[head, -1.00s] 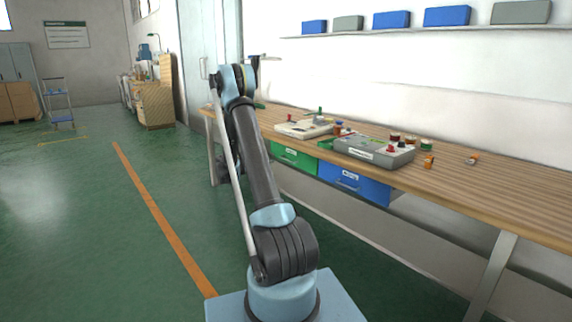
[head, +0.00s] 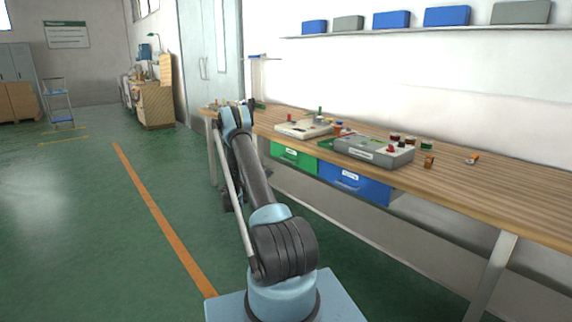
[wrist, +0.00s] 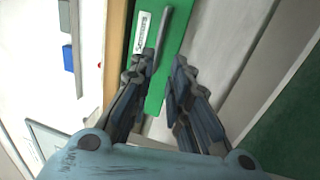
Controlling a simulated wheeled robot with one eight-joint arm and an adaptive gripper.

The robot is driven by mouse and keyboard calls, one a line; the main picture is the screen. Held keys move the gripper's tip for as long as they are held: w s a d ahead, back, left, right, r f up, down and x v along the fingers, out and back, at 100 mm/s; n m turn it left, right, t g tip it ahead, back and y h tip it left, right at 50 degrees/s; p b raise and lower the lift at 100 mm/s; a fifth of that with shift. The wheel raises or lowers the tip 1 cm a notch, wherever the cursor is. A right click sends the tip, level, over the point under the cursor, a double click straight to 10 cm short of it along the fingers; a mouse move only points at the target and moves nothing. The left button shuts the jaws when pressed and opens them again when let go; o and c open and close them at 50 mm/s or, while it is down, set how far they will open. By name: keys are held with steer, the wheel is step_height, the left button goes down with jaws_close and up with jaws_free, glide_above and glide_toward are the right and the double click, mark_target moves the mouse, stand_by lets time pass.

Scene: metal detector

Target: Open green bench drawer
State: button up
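The green bench drawer (head: 294,157) hangs under the wooden bench top, left of the blue drawer, and looks closed. In the wrist view its green front (wrist: 178,27) fills the upper middle, with a white label and a grey bar handle (wrist: 165,32). My gripper (wrist: 164,58) is open, its two dark fingers apart and pointing at the drawer front. The handle's lower end shows by the left finger's tip; whether they touch I cannot tell. In the head view my gripper is hidden behind my arm.
The blue drawer (head: 353,183) is beside the green one. The wooden bench (head: 470,190) carries a grey organiser box (head: 373,152), a lighter tray (head: 303,129) and small coloured items. A bench leg (head: 492,280) stands at right. The green floor left of my arm is clear.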

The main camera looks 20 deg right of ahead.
mark_target(287, 160)
steer(key=x, duration=1.4)
steer(key=shift+d+r, duration=0.1)
steer(key=shift+d, duration=0.1)
jaws_close()
